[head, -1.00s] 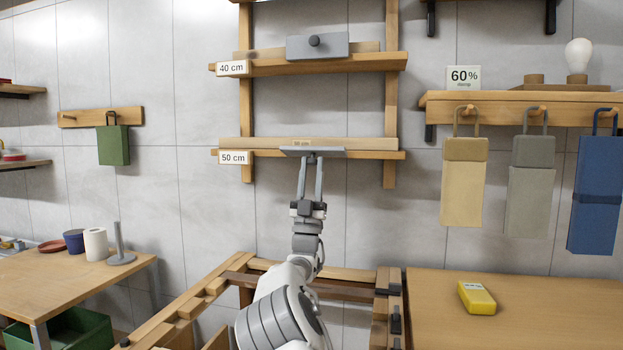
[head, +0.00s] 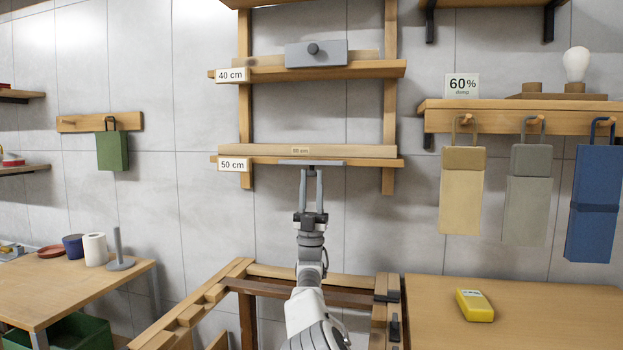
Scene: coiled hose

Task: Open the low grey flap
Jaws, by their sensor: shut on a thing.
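The low grey flap (head: 296,162) is at the front of the 50 cm shelf. It shows as a thin, nearly edge-on grey strip, swung out about level, with the pale board behind it uncovered. My gripper (head: 311,173) is below the flap with its two fingers pointing up. It is shut on the flap's dark knob (head: 311,168), which the fingertips mostly hide.
A second grey flap (head: 332,56) with a round knob hangs upright at the 40 cm shelf above. A wooden frame (head: 230,270) surrounds my arm low down. A table with a yellow device (head: 474,306) stands right. Bags hang on the right wall.

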